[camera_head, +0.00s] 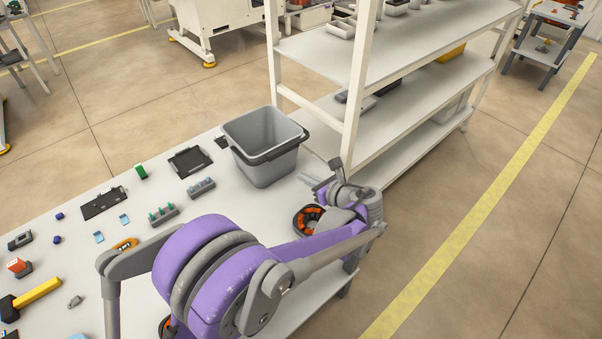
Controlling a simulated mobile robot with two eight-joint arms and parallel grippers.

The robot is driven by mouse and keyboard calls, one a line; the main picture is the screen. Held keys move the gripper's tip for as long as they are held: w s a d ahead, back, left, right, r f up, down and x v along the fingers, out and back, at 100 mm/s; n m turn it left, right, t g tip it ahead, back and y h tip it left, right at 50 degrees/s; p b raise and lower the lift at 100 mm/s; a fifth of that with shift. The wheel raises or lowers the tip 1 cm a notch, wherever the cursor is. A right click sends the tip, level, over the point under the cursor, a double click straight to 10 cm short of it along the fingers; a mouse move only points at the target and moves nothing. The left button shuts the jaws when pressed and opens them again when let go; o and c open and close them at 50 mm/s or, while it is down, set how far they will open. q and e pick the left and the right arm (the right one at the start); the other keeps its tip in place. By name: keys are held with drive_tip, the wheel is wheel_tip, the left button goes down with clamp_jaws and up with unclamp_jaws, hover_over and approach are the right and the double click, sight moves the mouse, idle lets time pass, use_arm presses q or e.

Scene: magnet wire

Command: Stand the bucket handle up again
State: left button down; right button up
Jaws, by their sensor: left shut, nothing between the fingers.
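The grey bucket (265,170) stands upright and open-topped near the far right end of the table. Its dark handle (268,156) is folded down and lies along the near side, just below the rim. My left gripper (322,184) is at the end of the purple arm, to the right of the bucket and apart from it. It is shut and empty; its fingertips are small and hard to make out. My right gripper is not in view.
White shelving (350,135) stands close behind and right of the bucket. A black tray (190,161), grey holders (201,188), a green block (141,171) and a yellow-handled hammer (36,293) lie on the table (140,205). An orange-and-black round item (308,219) lies near my wrist.

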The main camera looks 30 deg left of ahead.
sight(285, 152)
use_arm(q)
drive_tip(key=x, duration=0.8)
drive_tip(key=shift+w+a, duration=0.2)
drive_tip(key=shift+a, duration=0.1)
drive_tip(key=shift+r+p, duration=0.35)
drive_tip(key=shift+r, duration=1.55)
wheel_tip(285, 152, up, 2)
drive_tip(key=shift+r+p, duration=0.1)
drive_tip(key=shift+p, duration=0.35)
